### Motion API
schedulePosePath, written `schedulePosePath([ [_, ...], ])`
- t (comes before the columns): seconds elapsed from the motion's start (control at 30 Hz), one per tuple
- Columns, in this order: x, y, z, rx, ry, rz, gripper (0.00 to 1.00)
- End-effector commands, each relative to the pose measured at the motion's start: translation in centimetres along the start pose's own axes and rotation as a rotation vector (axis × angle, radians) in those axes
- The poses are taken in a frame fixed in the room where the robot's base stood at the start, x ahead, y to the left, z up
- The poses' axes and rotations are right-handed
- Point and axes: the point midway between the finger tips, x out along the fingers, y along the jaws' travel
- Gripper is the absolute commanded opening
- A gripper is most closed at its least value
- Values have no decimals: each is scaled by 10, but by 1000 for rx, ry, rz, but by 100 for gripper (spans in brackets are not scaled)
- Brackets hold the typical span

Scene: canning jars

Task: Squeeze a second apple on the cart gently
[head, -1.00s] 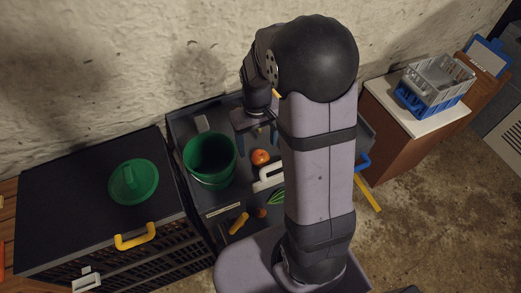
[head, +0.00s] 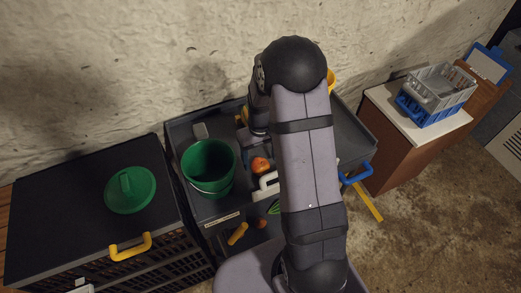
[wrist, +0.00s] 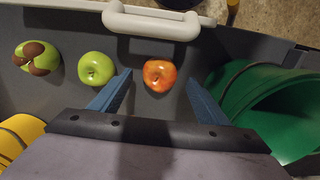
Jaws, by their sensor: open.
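A red-orange apple (head: 261,165) lies on the dark grey cart (head: 350,135), right of the green bucket. In the wrist view the red apple (wrist: 159,75) shows between the fingertips. My gripper (wrist: 160,78) is open, its blue fingers on either side of this apple, with gaps on both sides. I cannot tell its exact height above the cart. A green apple (wrist: 96,68) lies just left of the fingers. A green apple with brown patches (wrist: 37,58) lies farther left. My arm hides these two in the head view.
A green bucket (head: 209,167) stands close to the red apple, also at right in the wrist view (wrist: 262,105). A white handle (wrist: 150,22) is at the cart's edge. A yellow object (wrist: 20,135) is at lower left. A black crate with a green lid (head: 130,190) stands left.

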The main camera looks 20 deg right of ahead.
Motion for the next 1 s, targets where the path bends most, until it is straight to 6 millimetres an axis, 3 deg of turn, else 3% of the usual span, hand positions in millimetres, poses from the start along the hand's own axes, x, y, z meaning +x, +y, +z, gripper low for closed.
schedulePosePath([
  [0.3, 24, 0, 0, 0, -1, 0, 69],
  [0.63, 27, 0, 0, 0, 1, 0, 69],
  [0.77, 27, 0, 0, 0, 1, 0, 38],
  [0.8, 27, 0, 0, 0, 1, 0, 35],
  [1.0, 26, 0, 0, 0, 1, 0, 40],
])
